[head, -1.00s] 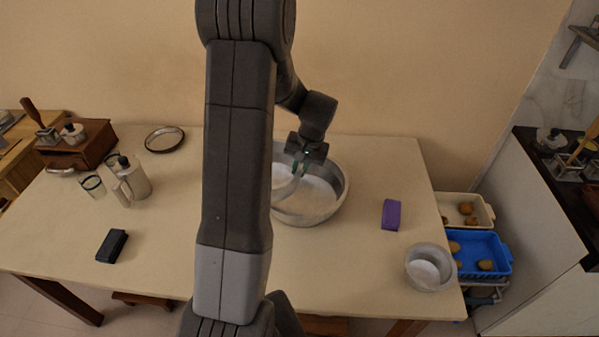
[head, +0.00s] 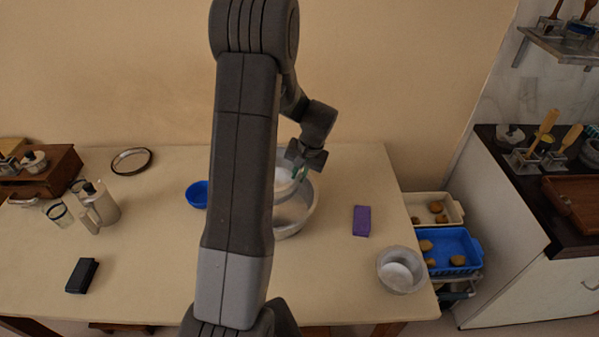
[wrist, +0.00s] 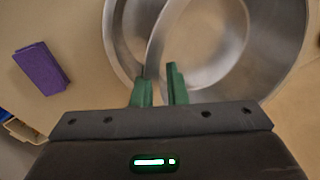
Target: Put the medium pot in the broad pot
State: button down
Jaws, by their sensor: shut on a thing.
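The medium pot (wrist: 205,45), grey metal and round, hangs from my gripper (wrist: 160,88). My green fingers are shut on its rim. In the head view my gripper (head: 300,174) is above the broad pot, and the medium pot (head: 284,186) is partly hidden behind my arm. The broad pot (head: 309,208) is a wide grey metal pot standing on the table, its left part hidden by my arm. In the wrist view the broad pot (wrist: 119,42) shows behind and left of the medium pot. The two overlap; I cannot tell whether they touch.
A purple block (head: 361,221) and a smaller grey pot (head: 401,270) stand to the right on the table (head: 345,285). A blue bowl (head: 197,194) is left of my arm. A jug (head: 98,206), glass (head: 59,214) and black block (head: 82,275) are further left.

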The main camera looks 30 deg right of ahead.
jog(key=shift+f+b, duration=3)
jog(key=shift+f, duration=3.2)
jog(key=shift+b, duration=0.65)
jog(key=shift+f+b, duration=0.6)
jog(key=c, duration=1.4)
grip_release()
jog(key=shift+o, duration=0.2)
jog(key=o, duration=0.5)
jog(key=shift+r, duration=0.15)
